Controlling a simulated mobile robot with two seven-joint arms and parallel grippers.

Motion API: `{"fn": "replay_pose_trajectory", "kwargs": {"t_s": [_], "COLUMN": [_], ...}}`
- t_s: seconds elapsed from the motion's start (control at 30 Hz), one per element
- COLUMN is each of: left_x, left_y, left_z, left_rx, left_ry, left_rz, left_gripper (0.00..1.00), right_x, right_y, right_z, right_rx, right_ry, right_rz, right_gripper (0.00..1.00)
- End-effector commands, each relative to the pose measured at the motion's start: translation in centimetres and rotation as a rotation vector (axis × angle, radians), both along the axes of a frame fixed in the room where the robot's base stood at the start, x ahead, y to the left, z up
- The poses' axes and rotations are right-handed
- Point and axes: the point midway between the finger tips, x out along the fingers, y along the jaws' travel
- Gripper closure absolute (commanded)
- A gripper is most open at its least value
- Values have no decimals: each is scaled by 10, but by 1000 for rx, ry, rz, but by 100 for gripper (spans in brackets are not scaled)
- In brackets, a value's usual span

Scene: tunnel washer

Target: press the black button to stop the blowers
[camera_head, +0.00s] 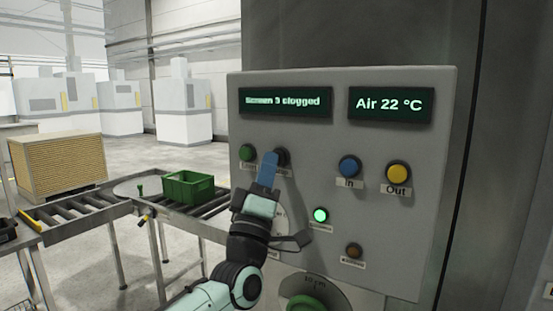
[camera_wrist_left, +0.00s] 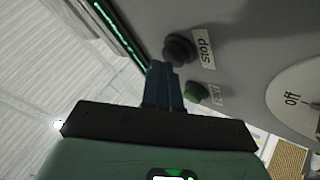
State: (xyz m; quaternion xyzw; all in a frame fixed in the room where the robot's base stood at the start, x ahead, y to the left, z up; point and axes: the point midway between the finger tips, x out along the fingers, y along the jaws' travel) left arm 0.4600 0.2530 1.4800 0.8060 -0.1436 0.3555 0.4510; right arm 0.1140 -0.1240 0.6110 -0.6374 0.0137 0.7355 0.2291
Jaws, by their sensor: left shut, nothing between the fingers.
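The black button (camera_head: 284,156) sits on the grey control panel (camera_head: 330,190), right of a green button (camera_head: 247,152). My left gripper (camera_head: 269,158) is shut and empty, with its blue fingers pointing up in front of the black button's left part and hiding some of it. In the left wrist view the black button (camera_wrist_left: 180,48) has a "Stop" label, and my left fingertips (camera_wrist_left: 162,68) are right beside its lower edge. I cannot tell whether they touch it. My right gripper is not in view.
The panel also carries a blue "In" button (camera_head: 349,167), a yellow "Out" button (camera_head: 398,173), a lit green lamp (camera_head: 320,215), a brown one (camera_head: 354,250) and a green knob (camera_head: 306,302). The displays read "Screen 3 clogged" and "Air 22 °C". A green crate (camera_head: 188,190) stands on the roller conveyor at left.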

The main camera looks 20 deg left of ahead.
Motion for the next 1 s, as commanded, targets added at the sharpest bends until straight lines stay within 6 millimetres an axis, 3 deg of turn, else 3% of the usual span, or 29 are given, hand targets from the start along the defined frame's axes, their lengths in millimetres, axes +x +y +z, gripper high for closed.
{"fn": "replay_pose_trajectory", "kwargs": {"t_s": [1.0], "left_x": [3], "left_y": [0], "left_z": [-2], "left_rx": [0], "left_ry": [0], "left_rz": [0], "left_gripper": [100], "right_x": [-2], "right_y": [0], "right_z": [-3], "right_rx": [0], "right_ry": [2], "right_rz": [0], "right_gripper": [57]}}
